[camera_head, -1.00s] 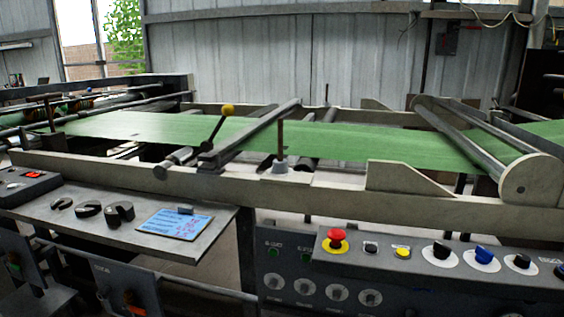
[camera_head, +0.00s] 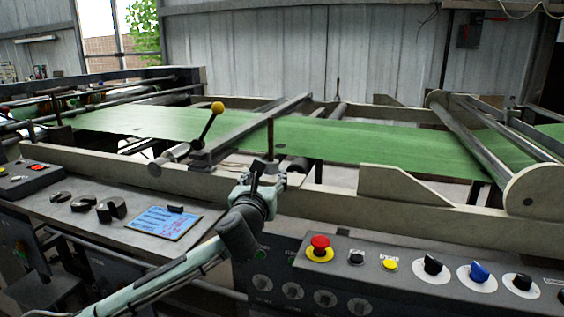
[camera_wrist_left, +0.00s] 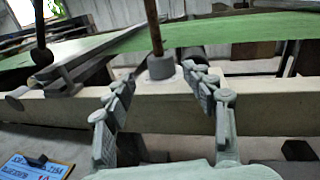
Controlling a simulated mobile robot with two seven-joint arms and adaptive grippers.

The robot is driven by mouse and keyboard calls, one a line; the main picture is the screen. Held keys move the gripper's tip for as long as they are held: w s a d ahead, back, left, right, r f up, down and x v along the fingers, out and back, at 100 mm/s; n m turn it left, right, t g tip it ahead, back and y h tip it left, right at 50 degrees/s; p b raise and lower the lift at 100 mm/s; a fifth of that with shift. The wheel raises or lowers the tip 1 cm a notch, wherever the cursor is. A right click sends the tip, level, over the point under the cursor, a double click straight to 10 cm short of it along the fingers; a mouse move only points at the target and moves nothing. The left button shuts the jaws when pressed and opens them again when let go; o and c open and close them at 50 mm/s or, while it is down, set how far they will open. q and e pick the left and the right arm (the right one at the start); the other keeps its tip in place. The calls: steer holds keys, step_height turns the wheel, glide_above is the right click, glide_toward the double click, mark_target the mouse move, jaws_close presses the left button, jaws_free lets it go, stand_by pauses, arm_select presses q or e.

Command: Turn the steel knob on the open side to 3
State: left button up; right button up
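A grey cylindrical steel knob (camera_wrist_left: 161,68) sits on a pale disc on the beige side rail, with a brown upright rod rising from it. In the head view the knob (camera_head: 271,165) is partly covered by my gripper. No numbers on it can be read. My left gripper (camera_head: 268,174) is at the rail, in front of the knob. In the wrist view the left gripper (camera_wrist_left: 158,82) is open, its fingers spread, with the knob beyond and between the tips; contact cannot be made out. My right gripper is not in view.
A lever with a yellow ball (camera_head: 217,107) stands left of the knob. A blue label card (camera_head: 160,222) lies on the grey side table. A control panel with a red button (camera_head: 320,243) and several knobs is at front right. Green sheet (camera_head: 350,142) runs behind the rail.

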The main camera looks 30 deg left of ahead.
mark_target(270, 166)
arm_select(q)
steer(key=shift+w+a+r, duration=0.15)
steer(key=shift+w+r, duration=0.05)
steer(key=shift+w, duration=0.15)
steer(key=x, duration=0.6)
steer(key=shift+f, duration=0.15)
steer(key=shift+w+a, duration=0.1)
steer(key=shift+w, duration=0.2)
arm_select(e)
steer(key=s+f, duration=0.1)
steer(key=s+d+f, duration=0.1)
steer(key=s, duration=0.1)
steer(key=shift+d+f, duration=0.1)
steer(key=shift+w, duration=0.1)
